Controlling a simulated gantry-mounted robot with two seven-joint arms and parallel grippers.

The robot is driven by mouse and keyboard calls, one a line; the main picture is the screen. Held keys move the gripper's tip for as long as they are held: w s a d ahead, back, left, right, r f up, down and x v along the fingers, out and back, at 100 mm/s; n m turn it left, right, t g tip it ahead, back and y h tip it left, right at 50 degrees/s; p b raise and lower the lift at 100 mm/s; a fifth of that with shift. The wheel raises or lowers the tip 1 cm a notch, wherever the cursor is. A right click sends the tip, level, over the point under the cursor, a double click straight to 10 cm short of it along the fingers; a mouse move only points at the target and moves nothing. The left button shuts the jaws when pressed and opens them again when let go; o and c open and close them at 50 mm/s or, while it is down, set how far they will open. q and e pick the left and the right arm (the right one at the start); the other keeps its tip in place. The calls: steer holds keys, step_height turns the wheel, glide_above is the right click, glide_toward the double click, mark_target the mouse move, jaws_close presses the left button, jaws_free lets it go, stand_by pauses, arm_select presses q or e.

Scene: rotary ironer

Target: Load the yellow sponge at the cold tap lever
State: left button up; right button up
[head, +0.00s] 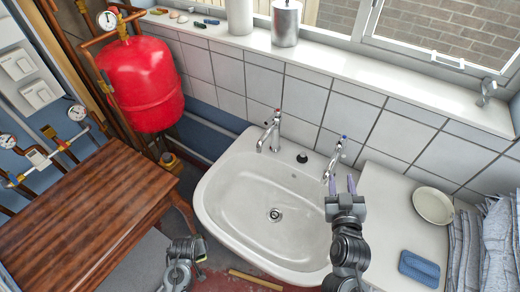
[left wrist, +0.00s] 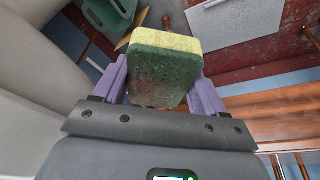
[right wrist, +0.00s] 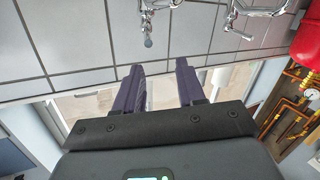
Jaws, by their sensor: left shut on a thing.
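The yellow sponge (left wrist: 165,68), with a dark green layer, is held between the purple fingers of my left gripper (left wrist: 160,78) in the left wrist view. In the head view the left arm is at the bottom, left of the basin; its fingers and the sponge are not clearly visible there. The cold tap (head: 335,158), with a blue-marked lever top (head: 343,139), stands at the basin's right back. My right gripper (head: 343,184) is just in front of it, fingers apart and empty. The tap also shows at the top of the right wrist view (right wrist: 148,22).
The white basin (head: 225,200) lies between the arms. The other tap (head: 268,135) is at its left back. On the right counter are a dish (head: 433,205), a blue object (head: 419,268) and towels (head: 490,245). A wooden table (head: 85,215) and red tank (head: 140,85) are left.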

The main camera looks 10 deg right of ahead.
mark_target(343, 154)
steer(key=w+d+b, duration=0.2)
steer(key=w, duration=0.1)
steer(key=w+d+f+m+h+b, duration=0.1)
steer(key=w+d+b, duration=0.1)
steer(key=w+b, duration=0.1)
steer(key=w+d+h+b, duration=0.1)
steer(key=w+d+b, duration=0.1)
steer(key=w+b, duration=0.1)
steer(key=shift+w+d+f, duration=0.2)
steer(key=shift+w+f, duration=0.2)
steer(key=shift+w, duration=0.4)
arm_select(q)
step_height(343, 154, down, 13)
steer(key=shift+s+d+r, duration=0.2)
arm_select(e)
steer(key=shift+w+d+r, duration=0.1)
steer(key=shift+w+d, duration=0.2)
steer(key=shift+w, duration=0.25)
jaws_close()
